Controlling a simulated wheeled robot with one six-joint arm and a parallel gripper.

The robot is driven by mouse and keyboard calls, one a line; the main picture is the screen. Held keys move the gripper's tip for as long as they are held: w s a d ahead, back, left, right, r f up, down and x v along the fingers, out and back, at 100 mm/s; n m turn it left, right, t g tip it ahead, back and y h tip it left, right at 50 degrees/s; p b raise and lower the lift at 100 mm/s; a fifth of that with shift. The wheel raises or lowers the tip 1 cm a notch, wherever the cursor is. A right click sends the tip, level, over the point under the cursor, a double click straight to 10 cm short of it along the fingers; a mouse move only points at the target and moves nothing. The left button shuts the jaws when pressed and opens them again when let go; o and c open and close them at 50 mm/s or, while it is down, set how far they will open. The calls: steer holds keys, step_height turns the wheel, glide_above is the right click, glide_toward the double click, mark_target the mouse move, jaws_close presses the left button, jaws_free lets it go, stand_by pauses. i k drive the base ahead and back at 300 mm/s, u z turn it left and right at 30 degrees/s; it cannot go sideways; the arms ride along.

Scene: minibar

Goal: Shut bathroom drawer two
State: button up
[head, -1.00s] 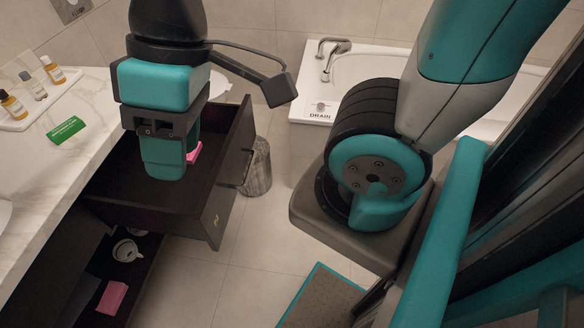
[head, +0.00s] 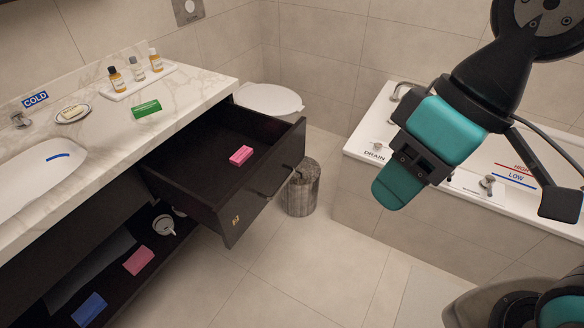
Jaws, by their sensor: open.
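The dark drawer (head: 190,172) under the marble counter is pulled far out. Its front panel carries a gold mark that looks like a 2 (head: 236,221) and a dark bar handle (head: 272,186). A pink box (head: 241,155) lies inside on the drawer floor. My gripper (head: 398,188) hangs to the right of the drawer, in front of the bathtub and apart from the drawer. It is open, and I see nothing held in it; its fingers overlap from this side.
A bin (head: 303,188) stands on the floor just beyond the drawer front. The bathtub (head: 430,222) is at right, the toilet (head: 270,99) behind. An open shelf (head: 150,232) below holds a pink box (head: 139,260) and a blue box (head: 89,308). The middle floor is clear.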

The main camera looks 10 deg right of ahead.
mark_target(192, 172)
steer(key=z, duration=0.05)
steer(key=i, duration=1.1)
steer(key=z, duration=0.45)
steer(key=k, duration=0.25)
